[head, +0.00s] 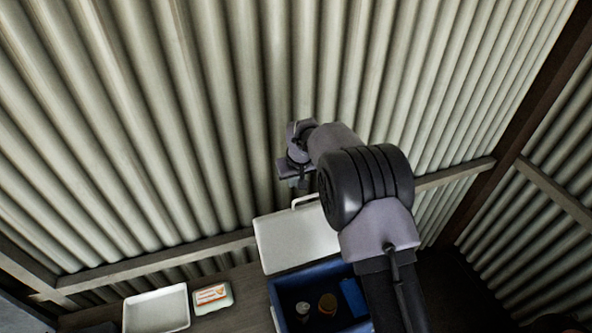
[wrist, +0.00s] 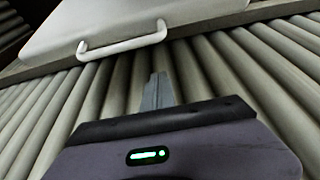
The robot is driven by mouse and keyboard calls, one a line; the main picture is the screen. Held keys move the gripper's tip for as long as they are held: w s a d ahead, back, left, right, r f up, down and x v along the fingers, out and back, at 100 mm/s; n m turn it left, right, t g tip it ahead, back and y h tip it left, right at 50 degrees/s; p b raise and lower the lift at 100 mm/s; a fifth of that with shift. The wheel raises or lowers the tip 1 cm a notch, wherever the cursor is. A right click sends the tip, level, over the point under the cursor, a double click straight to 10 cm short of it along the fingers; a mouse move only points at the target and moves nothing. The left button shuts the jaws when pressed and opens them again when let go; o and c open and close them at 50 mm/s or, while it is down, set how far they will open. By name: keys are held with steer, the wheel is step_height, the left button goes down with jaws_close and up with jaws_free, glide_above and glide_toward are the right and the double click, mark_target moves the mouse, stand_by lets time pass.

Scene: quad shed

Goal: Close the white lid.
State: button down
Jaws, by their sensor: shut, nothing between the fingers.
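The white lid (head: 293,238) stands raised at the back of a blue cooler box (head: 283,305), leaning towards the corrugated wall, so the box is open. The lid's white handle is at its top edge. In the wrist view the lid (wrist: 100,22) fills the top, with its handle (wrist: 123,43) hanging below its edge. My gripper (wrist: 158,82) is shut and empty, its fingertips apart from the handle. In the head view my arm hides the right part of the lid, and my gripper is near the wall above the handle; its fingers are mostly hidden there.
A white tray (head: 157,311) and a small packet in a pale dish (head: 212,298) lie to the left. The corrugated wall (head: 200,120) is close behind.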

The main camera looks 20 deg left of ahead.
steer(key=s+d+p, duration=0.1)
steer(key=s+d+f, duration=0.1)
steer(key=s, duration=0.1)
steer(key=shift+d+p, duration=0.1)
steer(key=shift+p, duration=0.25)
steer(key=shift+f, duration=0.15)
steer(key=shift+w, duration=0.1)
steer(key=shift+f+b, duration=0.1)
steer(key=shift+b, duration=0.45)
